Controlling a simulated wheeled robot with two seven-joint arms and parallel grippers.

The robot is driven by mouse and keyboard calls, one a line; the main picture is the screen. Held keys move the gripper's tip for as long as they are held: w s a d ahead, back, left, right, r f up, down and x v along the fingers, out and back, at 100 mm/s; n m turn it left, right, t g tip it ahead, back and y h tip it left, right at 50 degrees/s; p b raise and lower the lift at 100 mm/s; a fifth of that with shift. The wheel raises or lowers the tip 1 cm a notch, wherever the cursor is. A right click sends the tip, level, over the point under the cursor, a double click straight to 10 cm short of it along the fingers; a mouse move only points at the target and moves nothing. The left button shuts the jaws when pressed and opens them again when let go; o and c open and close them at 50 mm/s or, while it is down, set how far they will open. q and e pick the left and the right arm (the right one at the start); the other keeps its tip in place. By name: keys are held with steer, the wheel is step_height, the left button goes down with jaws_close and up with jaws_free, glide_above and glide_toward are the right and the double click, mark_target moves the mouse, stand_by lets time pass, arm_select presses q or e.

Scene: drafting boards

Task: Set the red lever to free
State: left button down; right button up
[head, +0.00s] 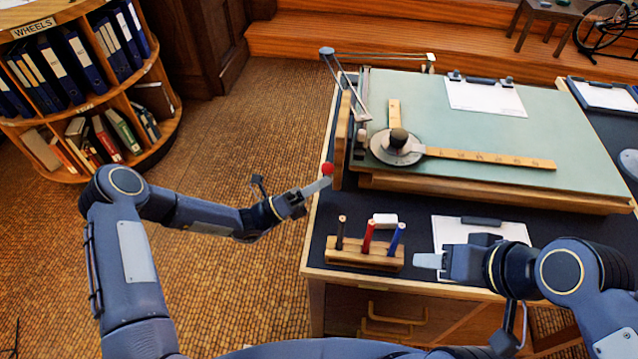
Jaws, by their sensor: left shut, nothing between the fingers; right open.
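The red lever shows as a round red knob (327,169) at the left side of the drafting board (590,165), by its front left corner. The lever's stem and any free or lock marking cannot be made out. My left gripper (322,186) is shut with nothing between its fingers. Its fingertips appear right at the knob in the picture; whether they touch it I cannot tell. My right gripper (428,261) is open and empty, over the front of the dark desk top (318,235), right of the pen holder.
A wooden holder (350,254) with several pens and a white eraser (385,220) stand in front of the board. A drafting arm with rulers (490,157) lies on the board. A clipboard (455,232) is beside my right gripper. Carpet left of the desk is clear.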

arm_select(q)
steer(key=r+n+p, duration=0.1)
steer(key=w+n+t+y+p, duration=0.1)
steer(key=shift+w+r+n+y, duration=0.1)
steer(key=shift+r+n+y, duration=0.2)
steer(key=shift+r+n, duration=0.1)
steer(key=shift+w+d+r+n+t+y+p, duration=0.15)
steer(key=shift+w+n+t+y+p, duration=0.25)
steer(key=shift+n+p, duration=0.45)
steer(key=shift+w, duration=0.1)
steer(key=b+v, duration=0.1)
steer(key=v, duration=0.6)
steer(key=shift+a, duration=0.4)
